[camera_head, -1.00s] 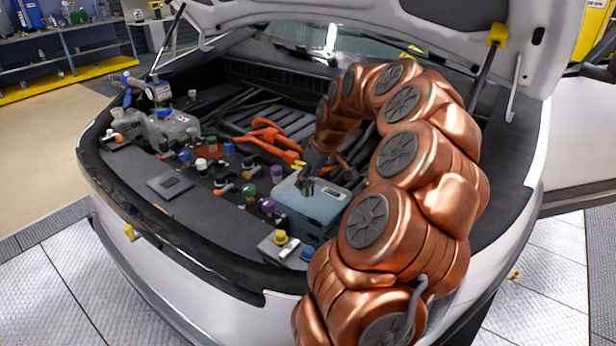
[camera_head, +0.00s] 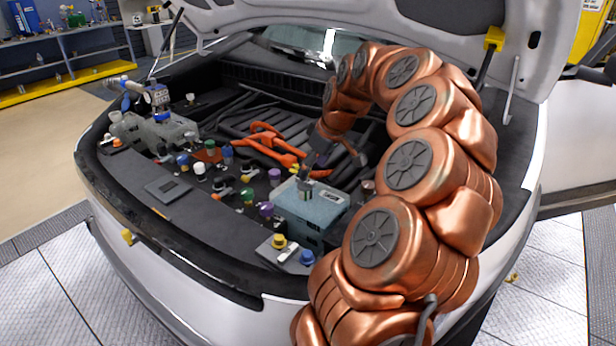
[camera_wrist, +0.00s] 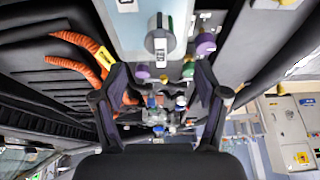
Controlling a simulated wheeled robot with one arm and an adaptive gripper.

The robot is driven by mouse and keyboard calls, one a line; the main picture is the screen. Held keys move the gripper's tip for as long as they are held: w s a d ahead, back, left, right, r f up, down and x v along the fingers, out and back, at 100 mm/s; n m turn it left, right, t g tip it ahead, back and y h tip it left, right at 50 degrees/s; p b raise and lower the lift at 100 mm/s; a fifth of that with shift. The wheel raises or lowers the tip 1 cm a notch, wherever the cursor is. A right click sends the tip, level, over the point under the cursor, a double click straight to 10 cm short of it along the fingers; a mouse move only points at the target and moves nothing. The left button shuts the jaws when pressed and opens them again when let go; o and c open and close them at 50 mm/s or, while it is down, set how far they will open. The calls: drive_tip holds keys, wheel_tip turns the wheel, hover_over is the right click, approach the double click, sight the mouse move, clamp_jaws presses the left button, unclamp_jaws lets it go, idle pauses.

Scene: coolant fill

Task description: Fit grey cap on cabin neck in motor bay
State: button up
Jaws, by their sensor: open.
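My gripper (camera_wrist: 162,70) is open in the wrist view, with two dark fingers wide apart and nothing between them. In the head view my gripper (camera_head: 306,168) is small and dark, just above the pale blue tank (camera_head: 318,215). A grey cylindrical piece with a white label (camera_wrist: 157,40) stands on the tank in the wrist view, ahead of my fingertips and apart from them. It also shows as a dark grey upright piece (camera_head: 305,189) on the tank's top in the head view. I cannot tell which neck is the cabin neck.
Several coloured caps stand around the bay, including purple (camera_head: 266,209), green (camera_head: 248,194), yellow (camera_head: 279,241) and blue (camera_head: 307,257). Orange cables (camera_head: 268,140) run behind them. A grey block with a blue-capped device (camera_head: 158,97) stands at left. The raised hood is overhead.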

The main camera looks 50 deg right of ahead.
drive_tip(key=v, duration=0.6)
drive_tip(key=shift+r, duration=0.1)
